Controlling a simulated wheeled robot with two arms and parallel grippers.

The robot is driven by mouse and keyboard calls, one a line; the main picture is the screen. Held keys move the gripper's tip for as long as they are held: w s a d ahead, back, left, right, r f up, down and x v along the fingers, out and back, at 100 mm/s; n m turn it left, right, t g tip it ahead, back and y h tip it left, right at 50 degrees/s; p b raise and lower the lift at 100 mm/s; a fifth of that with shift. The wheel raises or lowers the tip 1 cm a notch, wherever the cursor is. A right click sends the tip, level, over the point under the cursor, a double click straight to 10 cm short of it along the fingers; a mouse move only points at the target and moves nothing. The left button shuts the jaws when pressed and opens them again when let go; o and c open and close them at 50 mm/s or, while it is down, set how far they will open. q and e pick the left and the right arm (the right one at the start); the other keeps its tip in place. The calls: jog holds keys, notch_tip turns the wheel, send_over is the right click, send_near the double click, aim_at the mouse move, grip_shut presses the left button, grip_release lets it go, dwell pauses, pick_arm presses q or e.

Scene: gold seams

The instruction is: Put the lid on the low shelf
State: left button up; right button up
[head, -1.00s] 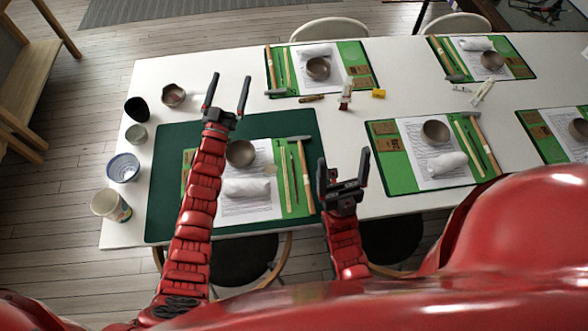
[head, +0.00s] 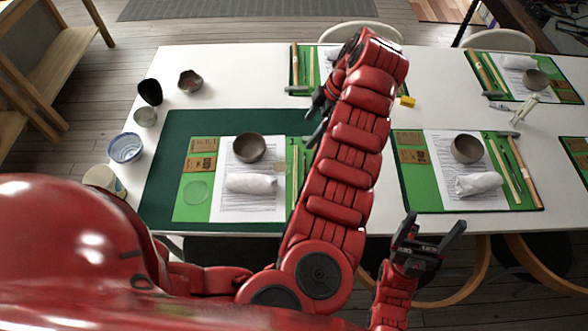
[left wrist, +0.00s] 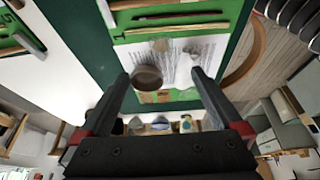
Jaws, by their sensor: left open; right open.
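A clear round disc (head: 196,191) lies flat on the left part of the green mat (head: 222,211); it may be the lid, but I cannot tell for sure. A wooden shelf unit (head: 62,62) stands on the floor at the far left, partly cut off by the frame. My left gripper (head: 316,112) is open over the table, right of the grey bowl (head: 250,147) and partly hidden by my arm. In the left wrist view its fingers (left wrist: 160,74) are apart and empty, with the bowl seen beyond them. My right gripper (head: 432,232) is open and empty near the table's front edge.
Several cups and bowls, including a blue-white bowl (head: 125,147), line the table's left end. A rolled white cloth (head: 251,183) lies on the near mat. Other mats hold bowls and tools. Floor is open between table and shelf unit.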

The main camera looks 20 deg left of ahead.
pick_arm(q)
jog(key=p, duration=0.3)
send_near(284, 167)
jog(key=shift+s+a+f, duration=0.15)
jog(key=shift+a+f, duration=0.3)
jog(key=shift+f, duration=0.2)
jog(key=shift+a+f+p, duration=0.1)
jog(key=shift+f+p, duration=0.15)
jog(key=shift+p, duration=0.05)
jog(key=x, duration=0.2)
jog(key=p+x, duration=0.1)
jog(key=x, duration=0.1)
jog(key=shift+f, duration=0.35)
jog(key=shift+c, duration=0.3)
jog(key=c, duration=1.2)
